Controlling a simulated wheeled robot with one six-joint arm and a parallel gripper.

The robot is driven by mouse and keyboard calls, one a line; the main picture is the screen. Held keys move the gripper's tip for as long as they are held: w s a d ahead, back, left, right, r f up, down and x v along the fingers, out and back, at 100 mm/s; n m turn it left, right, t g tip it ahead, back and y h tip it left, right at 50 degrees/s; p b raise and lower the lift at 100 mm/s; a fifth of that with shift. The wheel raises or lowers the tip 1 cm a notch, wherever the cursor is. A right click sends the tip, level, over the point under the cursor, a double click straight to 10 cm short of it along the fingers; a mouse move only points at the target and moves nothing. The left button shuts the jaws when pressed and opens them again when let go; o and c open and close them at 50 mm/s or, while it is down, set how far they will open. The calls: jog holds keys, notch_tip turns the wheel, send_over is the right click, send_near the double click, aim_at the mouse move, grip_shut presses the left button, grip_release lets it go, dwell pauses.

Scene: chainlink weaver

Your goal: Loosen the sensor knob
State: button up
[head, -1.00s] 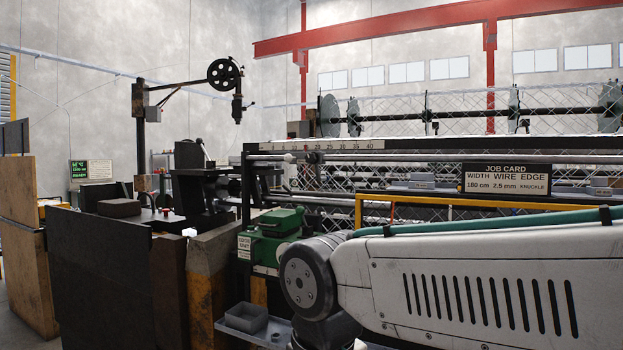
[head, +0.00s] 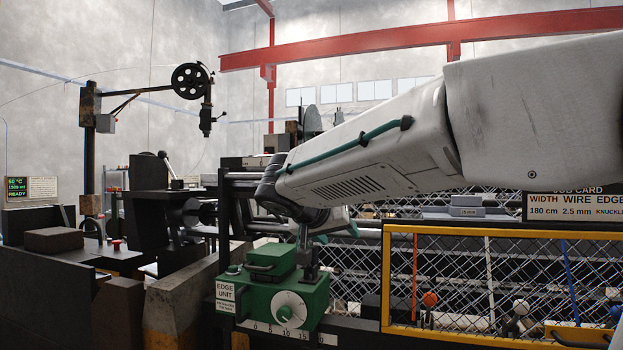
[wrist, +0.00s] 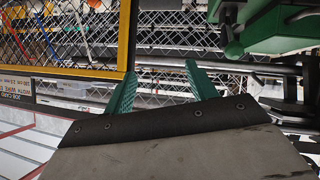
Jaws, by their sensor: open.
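I cannot pick out a part that is clearly the sensor knob. The green edge unit (head: 255,298) stands at lower centre in the head view, with a round white dial (head: 287,309) on its front above a number scale. My gripper (wrist: 160,82) is open and empty in the wrist view, its two green fingers apart. The edge unit also shows at the upper right of the wrist view (wrist: 278,28), beside the fingers. In the head view my arm reaches in from the right and its end is close above and behind the unit.
A yellow-framed mesh guard (head: 388,285) stands right of the edge unit, with coloured rods behind it. A job card (head: 570,206) hangs above it. Dark machinery and a black post with a wheel (head: 192,80) stand at left. A dark block (head: 55,239) lies on the left bench.

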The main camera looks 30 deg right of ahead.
jog(key=w+r+m+t+h, duration=0.45)
jog(key=w+r, duration=0.75)
jog(key=w, duration=0.4)
jog(key=shift+n, duration=0.35)
jog(key=shift+s+x, duration=0.15)
jog(key=shift+x, duration=1.85)
jog(key=shift+s+x, duration=0.15)
jog(key=shift+x, duration=1.8)
jog(key=shift+d, duration=0.2)
jog(key=shift+f, duration=0.1)
jog(key=c, duration=1)
